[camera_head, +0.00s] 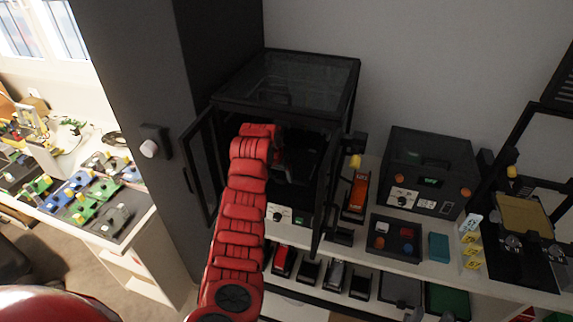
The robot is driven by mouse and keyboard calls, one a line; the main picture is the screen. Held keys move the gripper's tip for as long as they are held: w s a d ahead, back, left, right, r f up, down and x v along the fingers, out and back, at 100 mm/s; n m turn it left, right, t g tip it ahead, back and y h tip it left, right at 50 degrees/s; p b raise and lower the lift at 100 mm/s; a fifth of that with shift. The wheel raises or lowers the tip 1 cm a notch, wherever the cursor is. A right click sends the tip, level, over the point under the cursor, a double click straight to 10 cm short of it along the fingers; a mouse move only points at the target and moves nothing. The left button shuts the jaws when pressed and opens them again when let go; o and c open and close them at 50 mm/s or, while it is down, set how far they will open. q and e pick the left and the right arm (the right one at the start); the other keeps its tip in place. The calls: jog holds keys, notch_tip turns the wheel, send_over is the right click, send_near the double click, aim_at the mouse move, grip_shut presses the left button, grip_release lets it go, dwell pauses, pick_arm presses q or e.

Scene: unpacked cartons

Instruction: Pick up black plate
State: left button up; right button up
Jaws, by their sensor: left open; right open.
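My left arm, red and segmented, reaches up from the bottom into the black enclosure (297,100) with a clear top and an open front. My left gripper (284,168) is inside it, small and dark against the dark interior. It is open, and I see nothing held in it. A dark flat surface shows inside the enclosure beside the gripper; I cannot tell for certain that it is the black plate. The arm hides part of the interior. My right gripper is not in view.
The enclosure's open doors (201,167) flank the arm. A black machine (430,172), a block tray (395,240) and a teal box (438,247) stand to the right. A lower shelf holds several small items. A grey column stands left.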

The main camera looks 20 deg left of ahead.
pick_arm(q)
jog(key=shift+x, duration=1.15)
grip_shut()
